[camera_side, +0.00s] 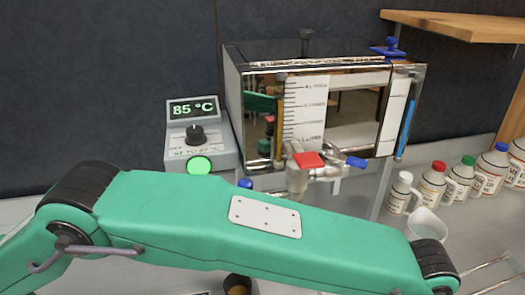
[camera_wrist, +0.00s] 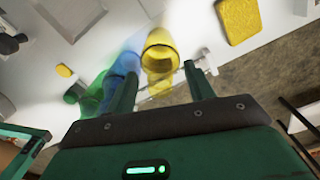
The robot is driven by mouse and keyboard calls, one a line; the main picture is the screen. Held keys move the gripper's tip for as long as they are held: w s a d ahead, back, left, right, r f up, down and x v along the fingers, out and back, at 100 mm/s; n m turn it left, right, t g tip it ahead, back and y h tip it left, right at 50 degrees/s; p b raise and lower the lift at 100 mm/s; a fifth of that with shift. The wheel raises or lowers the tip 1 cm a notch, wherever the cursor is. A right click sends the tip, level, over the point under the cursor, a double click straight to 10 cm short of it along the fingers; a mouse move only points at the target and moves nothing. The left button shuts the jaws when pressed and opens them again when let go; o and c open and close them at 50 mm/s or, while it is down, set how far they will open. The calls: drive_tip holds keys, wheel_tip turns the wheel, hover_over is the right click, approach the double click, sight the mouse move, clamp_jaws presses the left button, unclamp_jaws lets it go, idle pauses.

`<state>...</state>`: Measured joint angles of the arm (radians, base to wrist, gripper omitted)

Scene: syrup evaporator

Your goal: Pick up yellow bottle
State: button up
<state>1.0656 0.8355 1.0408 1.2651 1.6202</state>
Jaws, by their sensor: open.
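The yellow bottle (camera_wrist: 160,52) shows in the wrist view as a see-through yellow cylinder with a round end towards me. It lies in line with the gap between the two fingers of my gripper (camera_wrist: 160,74). The fingers are apart, one on each side of its near end in the picture, and hold nothing. I cannot tell how far the bottle is from the fingertips. In the side view I do not see the yellow bottle, and my green arm covers much of the foreground.
A blue see-through bottle (camera_wrist: 122,66) and a green one (camera_wrist: 90,96) stand left of the yellow bottle. A yellow block (camera_wrist: 238,20) lies to the right. In the side view, several capped white bottles (camera_side: 460,180) line the right, beside the metal evaporator (camera_side: 237,95) and temperature box (camera_side: 195,135).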

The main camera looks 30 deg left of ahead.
idle(0.3)
clamp_jaws()
drive_tip(key=shift+r, duration=0.1)
wheel_tip(320, 180, up, 10)
idle(0.8)
idle(0.5)
